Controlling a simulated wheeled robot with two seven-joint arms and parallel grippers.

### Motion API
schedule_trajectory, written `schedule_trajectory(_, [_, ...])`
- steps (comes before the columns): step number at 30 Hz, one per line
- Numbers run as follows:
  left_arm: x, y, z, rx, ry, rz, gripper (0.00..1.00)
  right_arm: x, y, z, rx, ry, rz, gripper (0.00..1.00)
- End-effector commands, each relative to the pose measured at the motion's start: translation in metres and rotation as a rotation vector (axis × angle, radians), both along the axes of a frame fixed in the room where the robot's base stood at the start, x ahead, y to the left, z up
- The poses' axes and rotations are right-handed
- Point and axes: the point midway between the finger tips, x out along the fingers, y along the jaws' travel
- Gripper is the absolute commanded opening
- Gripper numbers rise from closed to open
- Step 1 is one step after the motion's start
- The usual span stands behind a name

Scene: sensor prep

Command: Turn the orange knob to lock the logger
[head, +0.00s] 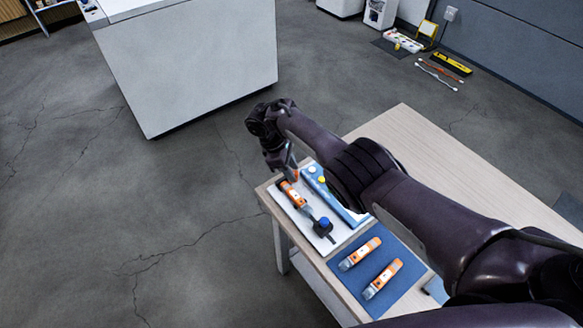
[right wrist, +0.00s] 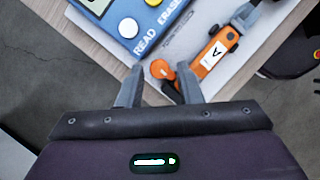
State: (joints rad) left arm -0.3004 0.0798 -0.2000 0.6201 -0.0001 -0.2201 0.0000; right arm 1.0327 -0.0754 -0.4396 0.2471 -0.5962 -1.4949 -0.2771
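The orange knob (right wrist: 162,69) lies on the white board (right wrist: 200,15), beside the end of the orange logger (right wrist: 214,53) marked "A". My right gripper (right wrist: 159,68) is open, with one fingertip on each side of the knob and gaps showing; I cannot tell its height above the board. In the head view the right gripper (head: 290,163) is over the far end of the board, and the logger (head: 291,194) lies just in front of it. A blue reader (right wrist: 127,22) with READ and ERASE buttons lies beside the logger. My left gripper is not in view.
A dark clamp with a blue top (head: 323,226) is at the board's near end. Two more orange loggers (head: 360,253) (head: 382,279) lie on a blue mat (head: 345,272). My right arm crosses over the table (head: 405,125), whose far right part looks clear.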

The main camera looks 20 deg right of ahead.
Motion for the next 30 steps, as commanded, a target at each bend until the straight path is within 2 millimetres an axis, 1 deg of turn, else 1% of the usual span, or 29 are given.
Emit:
schedule_trajectory(1, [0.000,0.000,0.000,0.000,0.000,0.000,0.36,0.000,0.000,0.000,0.000,0.000,0.000,0.39])
schedule_trajectory(2, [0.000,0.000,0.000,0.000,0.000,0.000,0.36,0.000,0.000,0.000,0.000,0.000,0.000,0.41])
schedule_trajectory(11, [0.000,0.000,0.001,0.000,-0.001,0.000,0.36,0.001,0.000,0.003,-0.001,0.000,0.000,0.41])
schedule_trajectory(14, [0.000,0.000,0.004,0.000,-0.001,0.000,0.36,0.003,0.004,0.013,-0.001,0.000,0.000,0.41])
schedule_trajectory(21, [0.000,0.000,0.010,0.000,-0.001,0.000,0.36,0.010,0.018,0.050,0.000,-0.001,0.000,0.41])
schedule_trajectory(24, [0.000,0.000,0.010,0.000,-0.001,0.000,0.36,0.012,0.023,0.062,0.000,-0.001,0.000,0.41])
schedule_trajectory(27, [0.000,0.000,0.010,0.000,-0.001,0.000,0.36,0.013,0.026,0.069,0.000,0.000,0.001,0.41])
schedule_trajectory(30, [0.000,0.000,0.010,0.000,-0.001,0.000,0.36,0.013,0.027,0.072,-0.001,0.002,0.002,0.41])
